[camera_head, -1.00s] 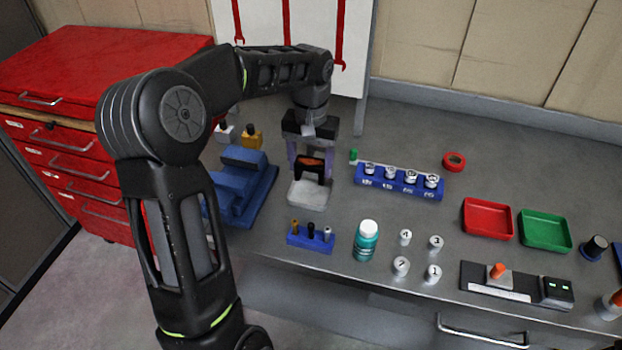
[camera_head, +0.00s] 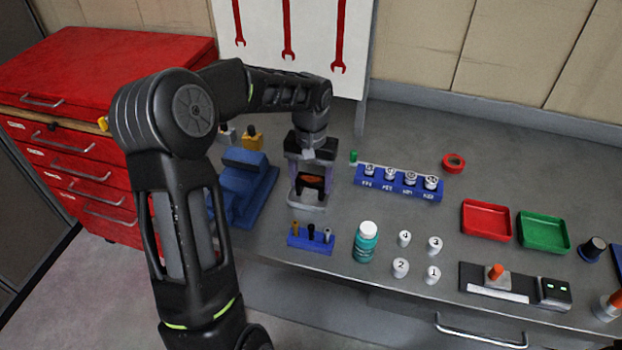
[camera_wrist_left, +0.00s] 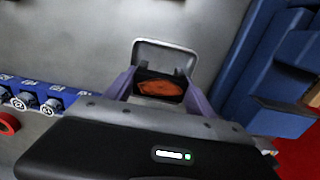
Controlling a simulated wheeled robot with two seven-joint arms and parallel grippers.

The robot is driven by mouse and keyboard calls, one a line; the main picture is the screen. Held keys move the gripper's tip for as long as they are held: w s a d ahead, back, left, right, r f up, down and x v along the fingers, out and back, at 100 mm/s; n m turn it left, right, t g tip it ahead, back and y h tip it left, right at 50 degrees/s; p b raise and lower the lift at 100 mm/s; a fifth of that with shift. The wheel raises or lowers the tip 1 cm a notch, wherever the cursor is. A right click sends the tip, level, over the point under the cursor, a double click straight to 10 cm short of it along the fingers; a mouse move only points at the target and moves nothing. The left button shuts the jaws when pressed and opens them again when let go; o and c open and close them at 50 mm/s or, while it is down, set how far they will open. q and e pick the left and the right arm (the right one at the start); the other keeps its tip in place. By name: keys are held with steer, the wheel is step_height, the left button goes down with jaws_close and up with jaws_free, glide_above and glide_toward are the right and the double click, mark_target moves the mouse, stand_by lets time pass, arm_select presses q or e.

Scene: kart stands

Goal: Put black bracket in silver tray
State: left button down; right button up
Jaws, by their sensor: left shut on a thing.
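My left gripper (camera_head: 312,184) points down at the workbench and is shut on the black bracket (camera_head: 309,192), a dark piece with an orange-brown patch in its middle. The silver tray (camera_head: 307,204) is directly below, and its front rim shows past the bracket. In the left wrist view, the bracket (camera_wrist_left: 160,88) sits between the two purple-grey fingers, over the near part of the silver tray (camera_wrist_left: 168,52). I cannot tell whether the bracket touches the tray floor. My right gripper is not in view.
A blue vise-like block (camera_head: 246,185) stands close on the left. A blue holder with small pegs (camera_head: 310,238) and a teal bottle (camera_head: 366,243) are in front. A blue rack of numbered cylinders (camera_head: 398,183) is on the right, with red (camera_head: 486,220) and green (camera_head: 543,231) trays farther right.

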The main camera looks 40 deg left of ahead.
mark_target(311, 178)
arm_select(q)
steer(key=shift+f, duration=0.1)
steer(key=shift+c, duration=1.6)
jaws_free()
step_height(311, 178, up, 12)
steer(key=b, duration=0.1)
